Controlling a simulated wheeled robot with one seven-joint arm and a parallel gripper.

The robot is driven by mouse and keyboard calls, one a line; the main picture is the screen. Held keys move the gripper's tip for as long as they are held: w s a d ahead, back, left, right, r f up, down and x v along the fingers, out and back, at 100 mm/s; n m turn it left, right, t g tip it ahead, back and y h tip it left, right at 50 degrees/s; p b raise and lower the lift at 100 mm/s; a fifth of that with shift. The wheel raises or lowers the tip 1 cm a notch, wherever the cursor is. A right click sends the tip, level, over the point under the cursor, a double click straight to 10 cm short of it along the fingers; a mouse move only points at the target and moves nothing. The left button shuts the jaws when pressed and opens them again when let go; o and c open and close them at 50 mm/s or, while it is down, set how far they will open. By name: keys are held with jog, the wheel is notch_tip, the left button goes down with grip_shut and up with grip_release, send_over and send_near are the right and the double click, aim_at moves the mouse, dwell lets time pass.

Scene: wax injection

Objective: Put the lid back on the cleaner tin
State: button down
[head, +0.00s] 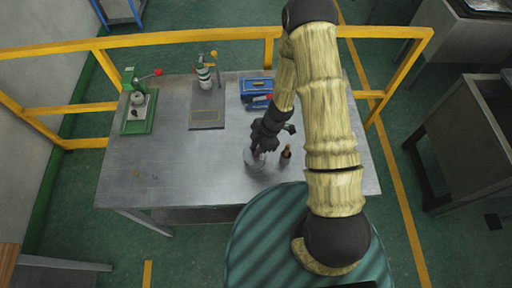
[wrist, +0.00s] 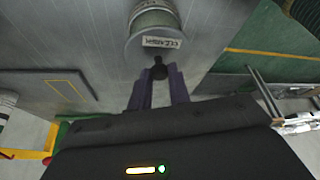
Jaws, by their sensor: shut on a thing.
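The cleaner tin (wrist: 152,22), a round pale grey-green tin with a label, is just beyond my fingertips in the wrist view. In the head view the tin (head: 251,162) stands near the front middle of the metal table, partly covered by my gripper. My gripper (head: 259,150) is close over it. In the wrist view my gripper (wrist: 159,82) has its two purple-grey fingers closed on a small dark knob (wrist: 159,68). The knob looks like the lid's handle.
A small dark bottle (head: 286,156) stands just right of the tin on the table (head: 190,165). A blue box (head: 257,86), a grey stand (head: 206,118) and a green press (head: 139,113) are further back. The table's left front is mostly clear. Yellow rails (head: 190,37) run behind it.

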jog(key=shift+f+b, duration=1.2)
jog(key=shift+f, duration=0.55)
jog(key=shift+w+r, duration=0.1)
jog(key=shift+w, duration=0.05)
jog(key=shift+a+p, duration=0.1)
jog(key=shift+p, duration=0.2)
jog(key=shift+d, duration=0.25)
jog(key=shift+s+a, duration=0.25)
jog(key=shift+a, duration=0.05)
jog(key=shift+w+d+f, duration=0.1)
jog(key=shift+d+f, duration=0.1)
jog(key=shift+d, duration=0.05)
dwell(0.5)
jog(key=shift+a+p, duration=0.15)
jog(key=shift+p, duration=0.25)
jog(key=c, duration=0.7)
grip_release()
jog(key=shift+c, duration=0.2)
